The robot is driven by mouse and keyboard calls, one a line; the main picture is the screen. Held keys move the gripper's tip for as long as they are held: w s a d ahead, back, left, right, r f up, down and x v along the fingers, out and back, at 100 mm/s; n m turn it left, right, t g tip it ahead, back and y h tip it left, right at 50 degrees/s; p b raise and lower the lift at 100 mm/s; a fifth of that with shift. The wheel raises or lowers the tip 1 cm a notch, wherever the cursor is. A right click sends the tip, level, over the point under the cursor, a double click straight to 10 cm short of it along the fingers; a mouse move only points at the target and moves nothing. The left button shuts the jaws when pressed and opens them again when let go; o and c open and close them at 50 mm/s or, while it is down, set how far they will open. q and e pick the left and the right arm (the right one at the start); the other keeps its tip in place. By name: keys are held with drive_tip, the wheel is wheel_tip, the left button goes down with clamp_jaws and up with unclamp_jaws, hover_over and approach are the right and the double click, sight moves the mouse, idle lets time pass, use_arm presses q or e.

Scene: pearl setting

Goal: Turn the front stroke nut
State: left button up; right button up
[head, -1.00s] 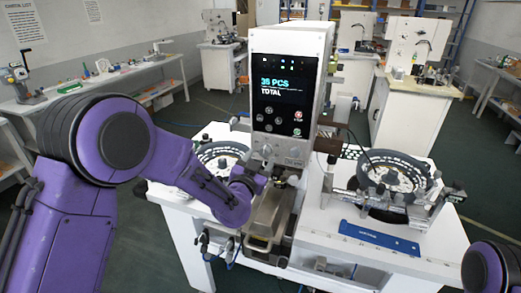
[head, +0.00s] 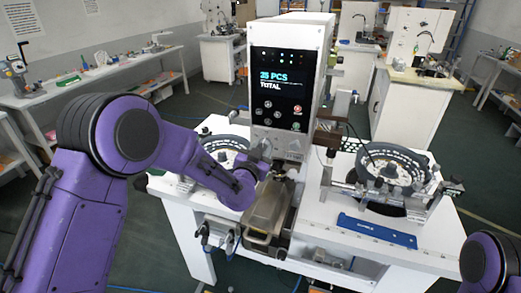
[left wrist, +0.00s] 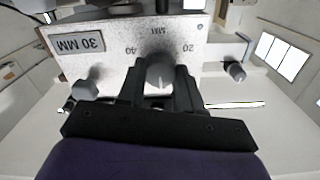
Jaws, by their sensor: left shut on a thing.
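The front stroke nut, a grey knob with a pale mark (left wrist: 160,74), sits on the scale plate in the left wrist view. My left gripper (left wrist: 160,80) has its two dark fingers on either side of the nut and is shut on it. The white scale plate (left wrist: 120,44) carries the figures 40 and 20 and a "30 MM" label, seen upside down or tilted. In the head view my left gripper is mostly hidden by my purple wrist, at the front of the white machine (head: 290,30), below its display. My right gripper is out of the picture.
Two other grey knobs flank the nut, one left (left wrist: 85,88) and one right (left wrist: 235,70). A metal tray-like part (head: 268,205) juts from the machine just beside my wrist. A round feeder (head: 390,168) and a blue strip (head: 377,230) are on the table's right.

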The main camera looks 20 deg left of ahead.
use_arm(q)
drive_tip(key=n+b, duration=0.3)
drive_tip(key=n, duration=0.3)
drive_tip(key=shift+f, duration=0.15)
drive_tip(key=n+b, duration=0.2)
drive_tip(key=n, duration=0.3)
drive_tip(key=shift+n, duration=0.3)
idle(0.4)
drive_tip(key=o, duration=1)
drive_tip(key=shift+o, duration=0.2)
